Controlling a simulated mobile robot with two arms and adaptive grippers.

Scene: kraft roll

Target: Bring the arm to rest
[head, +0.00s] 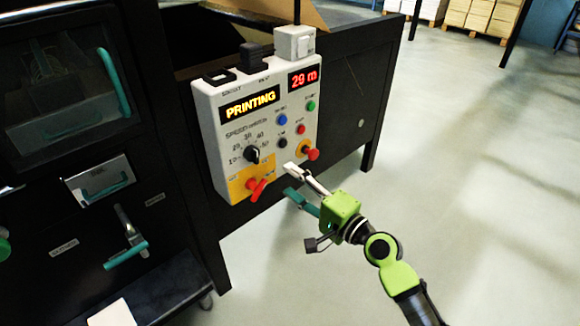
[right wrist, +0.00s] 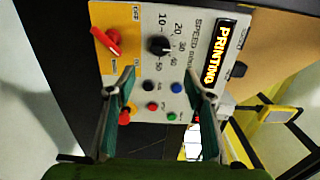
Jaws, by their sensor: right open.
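My right gripper (head: 297,182) is open and empty in front of the lower right part of a white control panel (head: 211,122). Its two fingers also show in the right wrist view (right wrist: 160,85), spread apart with the panel's buttons seen between them. The panel's display (head: 250,102) reads PRINTING and a smaller red display (head: 304,77) reads 29 m. A black speed knob (head: 252,154) and a red switch (head: 258,189) on a yellow plate sit on the panel. A red mushroom button (head: 310,153) is just above the fingertips. My left gripper is not in view.
A black machine cabinet with teal handles (head: 127,250) stands to the left. A black machine frame (head: 362,85) is behind the panel. Pale open floor (head: 480,170) lies to the right. Stacked boxes (head: 480,15) stand at the far back.

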